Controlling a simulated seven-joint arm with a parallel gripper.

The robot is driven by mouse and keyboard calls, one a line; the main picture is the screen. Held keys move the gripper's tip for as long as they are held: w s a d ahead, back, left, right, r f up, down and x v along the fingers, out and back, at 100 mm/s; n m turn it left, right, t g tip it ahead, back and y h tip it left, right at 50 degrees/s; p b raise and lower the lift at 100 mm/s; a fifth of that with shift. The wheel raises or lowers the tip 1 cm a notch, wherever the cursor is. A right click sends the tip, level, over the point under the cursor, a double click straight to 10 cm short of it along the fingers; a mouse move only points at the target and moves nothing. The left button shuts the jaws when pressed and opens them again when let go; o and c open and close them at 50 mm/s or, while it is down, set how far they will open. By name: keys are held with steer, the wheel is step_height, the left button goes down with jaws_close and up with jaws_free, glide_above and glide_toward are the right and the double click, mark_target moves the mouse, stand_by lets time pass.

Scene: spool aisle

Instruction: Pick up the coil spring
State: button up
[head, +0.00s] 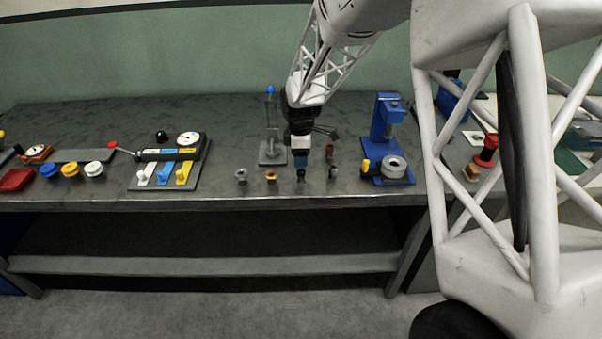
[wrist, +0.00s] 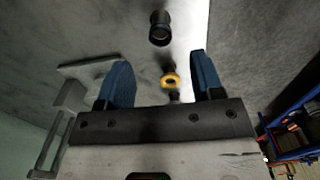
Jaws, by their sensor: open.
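My gripper (head: 301,163) is above the bench, near a row of small parts at its front edge. In the wrist view my gripper (wrist: 160,68) has its two blue fingers wide apart. A small part with a yellow ring (wrist: 171,80) shows in the gap between them, and a black hollow cylinder (wrist: 160,27) lies beyond it. In the head view the row has a grey part (head: 241,176), a yellow-topped part (head: 271,176), a dark part (head: 301,175) under my gripper and another grey part (head: 333,173). I cannot tell which is the coil spring; coils are too small to make out.
A grey stand with a post (head: 272,152) is left of my gripper, and a blue press-like fixture (head: 386,145) with a grey ring is to its right. A copper-coloured part (head: 329,150) stands behind the row. A gauge board (head: 165,165) lies further left.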

mark_target(301, 172)
steer(key=shift+f, duration=0.2)
steer(key=shift+d+f, duration=0.1)
steer(key=shift+f, duration=2.45)
steer(key=shift+c, duration=0.2)
steer(key=c, duration=1)
